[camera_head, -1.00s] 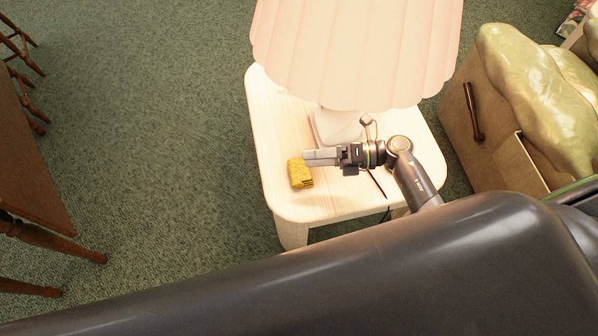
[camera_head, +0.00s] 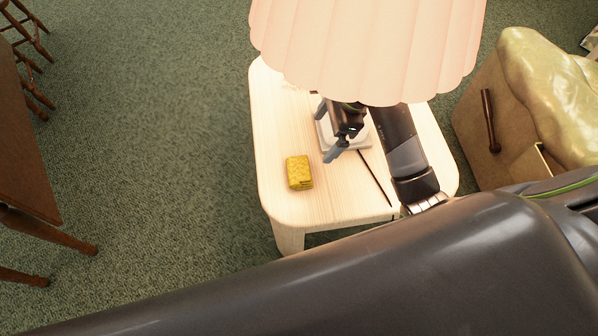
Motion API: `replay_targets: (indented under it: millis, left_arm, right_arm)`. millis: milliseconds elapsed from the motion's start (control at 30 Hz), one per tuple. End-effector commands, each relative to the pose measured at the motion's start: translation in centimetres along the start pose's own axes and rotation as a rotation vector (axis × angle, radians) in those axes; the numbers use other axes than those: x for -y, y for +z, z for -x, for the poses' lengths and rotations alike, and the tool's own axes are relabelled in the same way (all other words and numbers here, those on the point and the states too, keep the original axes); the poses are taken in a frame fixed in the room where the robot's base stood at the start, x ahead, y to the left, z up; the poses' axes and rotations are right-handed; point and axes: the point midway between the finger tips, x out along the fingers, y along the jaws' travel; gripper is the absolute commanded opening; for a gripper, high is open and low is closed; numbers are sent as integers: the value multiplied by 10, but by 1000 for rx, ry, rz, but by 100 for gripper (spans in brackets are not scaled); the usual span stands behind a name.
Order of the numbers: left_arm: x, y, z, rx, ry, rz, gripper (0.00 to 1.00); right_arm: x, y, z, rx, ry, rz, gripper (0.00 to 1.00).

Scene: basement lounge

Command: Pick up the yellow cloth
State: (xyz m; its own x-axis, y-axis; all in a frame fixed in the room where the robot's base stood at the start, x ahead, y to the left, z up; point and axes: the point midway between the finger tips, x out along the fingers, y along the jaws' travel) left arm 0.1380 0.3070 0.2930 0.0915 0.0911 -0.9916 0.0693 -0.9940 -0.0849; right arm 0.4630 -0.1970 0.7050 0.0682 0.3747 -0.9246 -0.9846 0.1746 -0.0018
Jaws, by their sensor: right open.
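The yellow cloth (camera_head: 299,172) is a small folded block lying on the pale wooden side table (camera_head: 285,120), left of its middle. My right gripper (camera_head: 325,134) is above the table, up and to the right of the cloth and apart from it. Its two fingers are spread and nothing is between them. The lamp shade hides part of my right wrist. My left gripper is not in view.
A lamp with a large pink shade (camera_head: 365,45) stands on the table, its pale base (camera_head: 358,140) close to my right gripper. A thin dark stick or cord (camera_head: 375,178) lies on the tabletop. A box-like brown seat with a shiny green cushion (camera_head: 545,90) stands to the right.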

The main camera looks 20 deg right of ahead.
Motion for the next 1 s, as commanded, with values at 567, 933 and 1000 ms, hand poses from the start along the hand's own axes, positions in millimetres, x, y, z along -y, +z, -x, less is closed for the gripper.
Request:
replay_targets:
  millis: [567,933,1000]
  left_arm:
    - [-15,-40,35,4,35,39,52]
    - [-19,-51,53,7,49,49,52]
    - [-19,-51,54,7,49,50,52]
  right_arm:
    - [-2,0,-56,6,7,-5,100]
    - [-1,0,-110,3,2,-3,100]
    - [-1,0,-113,2,2,-3,100]
